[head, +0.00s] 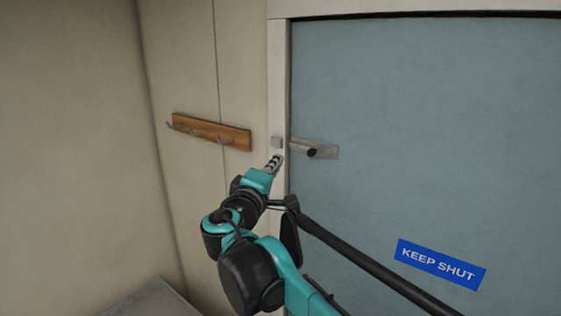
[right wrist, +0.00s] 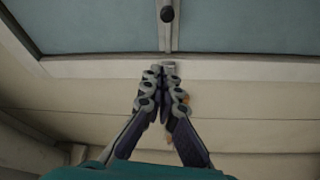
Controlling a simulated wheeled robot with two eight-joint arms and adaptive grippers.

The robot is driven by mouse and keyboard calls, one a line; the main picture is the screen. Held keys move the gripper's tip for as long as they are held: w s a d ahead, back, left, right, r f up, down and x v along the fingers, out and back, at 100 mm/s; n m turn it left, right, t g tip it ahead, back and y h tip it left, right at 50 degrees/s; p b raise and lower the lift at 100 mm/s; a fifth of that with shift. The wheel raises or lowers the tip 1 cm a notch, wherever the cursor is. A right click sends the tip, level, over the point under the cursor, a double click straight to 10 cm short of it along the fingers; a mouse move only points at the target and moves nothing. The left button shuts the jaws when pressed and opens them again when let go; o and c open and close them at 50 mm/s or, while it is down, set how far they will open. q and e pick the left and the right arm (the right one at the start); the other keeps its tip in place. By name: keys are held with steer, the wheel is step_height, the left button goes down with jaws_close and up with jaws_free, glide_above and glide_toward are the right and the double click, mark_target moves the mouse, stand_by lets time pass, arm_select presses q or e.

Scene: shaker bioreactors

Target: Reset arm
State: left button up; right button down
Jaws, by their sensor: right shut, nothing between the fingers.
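My right gripper (head: 274,162) is raised in front of the white door frame, just below a small light-coloured block on the frame. Its fingers are together with nothing between them. In the right wrist view the closed fingers (right wrist: 161,72) point toward the door frame and the door's edge. Whether the fingertips touch the frame or the block, I cannot tell. My left gripper is in neither view.
A blue-grey door (head: 430,120) with a metal lever handle (head: 325,151) and a blue "KEEP SHUT" sign (head: 440,264) fills the right side. A wooden hook rail (head: 210,131) is on the wall left of my gripper. A grey surface (head: 150,300) lies at lower left.

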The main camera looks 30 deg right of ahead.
steer(key=s+f+m+g+y+b, duration=0.1)
steer(key=s+f+y+b, duration=0.3)
steer(key=f, duration=0.8)
steer(key=s+a+f+m+g+b, duration=0.1)
steer(key=s+f+g+b, duration=0.15)
steer(key=f+b, duration=0.65)
steer(key=s+f+m+y+b, duration=0.1)
steer(key=s+f+y+b, duration=0.15)
steer(key=f, duration=1.25)
steer(key=s+a+f+y+b, duration=0.2)
steer(key=s+a+f+b, duration=0.1)
steer(key=f, duration=0.7)
steer(key=s+a+f+m+g+y+b, duration=0.1)
steer(key=s+a+f+y+b, duration=0.2)
steer(key=a+f+b, duration=0.3)
steer(key=s+a+f+m+y+b, duration=0.1)
steer(key=s+a+f+y+b, duration=0.2)
steer(key=f, duration=1.3)
steer(key=s+a+b, duration=0.1)
steer(key=a+b, duration=0.1)
steer(key=b, duration=0.1)
steer(key=shift+s+g, duration=0.35)
